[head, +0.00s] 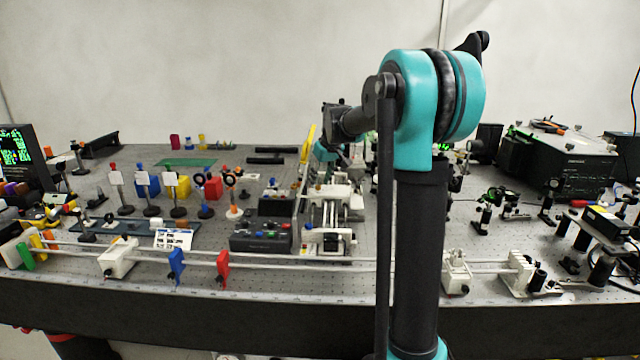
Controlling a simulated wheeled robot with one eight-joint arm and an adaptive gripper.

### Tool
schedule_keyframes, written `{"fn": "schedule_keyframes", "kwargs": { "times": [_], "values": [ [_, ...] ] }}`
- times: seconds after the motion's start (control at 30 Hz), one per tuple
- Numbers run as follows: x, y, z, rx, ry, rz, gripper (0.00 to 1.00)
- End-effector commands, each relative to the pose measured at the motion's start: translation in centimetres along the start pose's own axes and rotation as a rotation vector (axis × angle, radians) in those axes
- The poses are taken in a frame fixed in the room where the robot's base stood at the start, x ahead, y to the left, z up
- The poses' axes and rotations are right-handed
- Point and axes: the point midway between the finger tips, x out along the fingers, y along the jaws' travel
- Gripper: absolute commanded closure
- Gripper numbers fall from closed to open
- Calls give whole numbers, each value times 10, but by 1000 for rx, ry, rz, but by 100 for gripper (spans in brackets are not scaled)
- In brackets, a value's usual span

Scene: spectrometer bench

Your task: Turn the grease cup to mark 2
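I cannot make out the grease cup or its marks in the head view. A white-and-grey bench mechanism with parallel rods (332,208) stands near the middle of the bench, left of my arm's upright link. My arm rises in front of the bench, and its far end reaches away and down behind this mechanism. The fingers of my gripper are too small or hidden to make out there. I cannot tell whether they are open or shut, or whether they touch anything.
A long white rail (330,257) runs along the bench's front, carrying a blue clamp (176,266) and a red clamp (222,268). Several lens and card holders stand at the left. A dark box (545,160) stands at the right. A green mat (186,162) lies at the back left.

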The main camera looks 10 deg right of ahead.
Motion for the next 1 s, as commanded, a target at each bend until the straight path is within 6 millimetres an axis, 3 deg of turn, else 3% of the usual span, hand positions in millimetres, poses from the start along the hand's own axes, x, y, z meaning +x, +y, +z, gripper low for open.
{"fn": "schedule_keyframes", "kwargs": {
  "times": [0.3,0.5,1.0],
  "values": [
    [-65,0,1,1,0,1,63],
    [-93,0,1,0,0,0,63],
    [-104,1,0,-4,-1,-2,63]
  ]
}}
